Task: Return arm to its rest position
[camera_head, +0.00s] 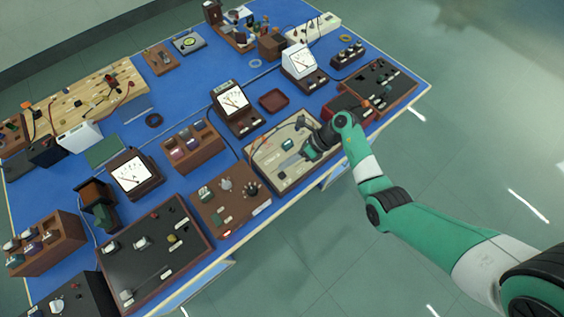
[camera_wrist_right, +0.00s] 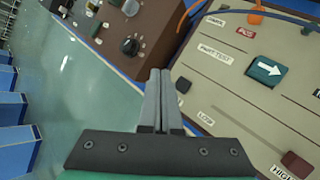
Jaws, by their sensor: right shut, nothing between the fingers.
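My right arm (camera_head: 385,190), green and white, reaches in from the lower right in the head view. Its gripper (camera_head: 303,138) is over the beige panel box (camera_head: 265,160) near the table's front edge. In the right wrist view the fingers (camera_wrist_right: 160,85) are shut together with nothing between them. They appear in front of the gap between the beige panel (camera_wrist_right: 225,105) and a brown box (camera_wrist_right: 140,35). A teal block with a white arrow (camera_wrist_right: 267,71) sits on the panel. I cannot tell how high the fingertips are. My left gripper is not in view.
The blue table (camera_head: 228,247) carries several meters, brown boxes and wires. A white-faced meter (camera_head: 237,101) stands behind the beige panel. A dark panel (camera_head: 385,88) lies to its right, a brown knob box (camera_head: 230,197) to its left. The green floor (camera_head: 480,140) at right is clear.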

